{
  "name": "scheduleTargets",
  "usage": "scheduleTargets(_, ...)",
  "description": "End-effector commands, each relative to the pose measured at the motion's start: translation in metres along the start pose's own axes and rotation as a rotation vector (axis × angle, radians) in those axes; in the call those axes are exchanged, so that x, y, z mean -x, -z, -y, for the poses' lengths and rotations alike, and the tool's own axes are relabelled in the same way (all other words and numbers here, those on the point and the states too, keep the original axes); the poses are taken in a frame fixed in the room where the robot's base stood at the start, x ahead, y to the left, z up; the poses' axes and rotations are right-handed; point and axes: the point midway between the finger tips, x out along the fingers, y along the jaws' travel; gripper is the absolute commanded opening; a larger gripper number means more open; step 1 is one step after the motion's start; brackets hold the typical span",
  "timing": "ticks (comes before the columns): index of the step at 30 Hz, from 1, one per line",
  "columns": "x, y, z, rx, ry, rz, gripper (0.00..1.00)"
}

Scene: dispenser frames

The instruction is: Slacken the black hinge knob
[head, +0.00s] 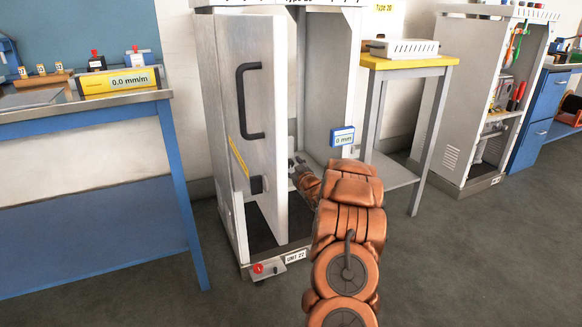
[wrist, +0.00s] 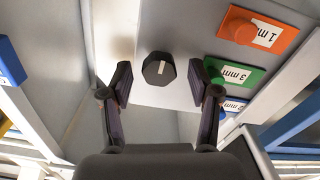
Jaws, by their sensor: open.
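The black knob (wrist: 159,69) is in the middle of the wrist view, on a pale grey panel, with a short white line on its face. My gripper (wrist: 161,74) is open, one dark finger on each side of the knob. A gap shows between the knob and each finger; how far the fingertips reach along it I cannot tell. In the head view my gripper (head: 296,163) is inside the tall grey cabinet (head: 222,110), past its open door (head: 254,60). I cannot make out the knob in the head view.
An orange 1 mm tag (wrist: 258,30), a green 3 mm tag (wrist: 233,75) and a blue tag (wrist: 234,104) sit right of the knob. A blue 0 mm tag (head: 343,136) is on the cabinet's right edge. A yellow-topped table (head: 400,63) stands close on the right.

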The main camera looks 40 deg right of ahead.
Motion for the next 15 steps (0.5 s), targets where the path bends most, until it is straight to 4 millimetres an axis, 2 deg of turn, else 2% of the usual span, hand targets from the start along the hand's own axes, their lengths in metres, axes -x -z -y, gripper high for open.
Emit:
scheduleTargets(12, -0.0059, 0.001, -0.0003, 0.001, -0.001, 0.0, 0.61)
scheduleTargets(15, -0.0059, 0.001, -0.0004, 0.001, -0.001, -0.001, 0.53)
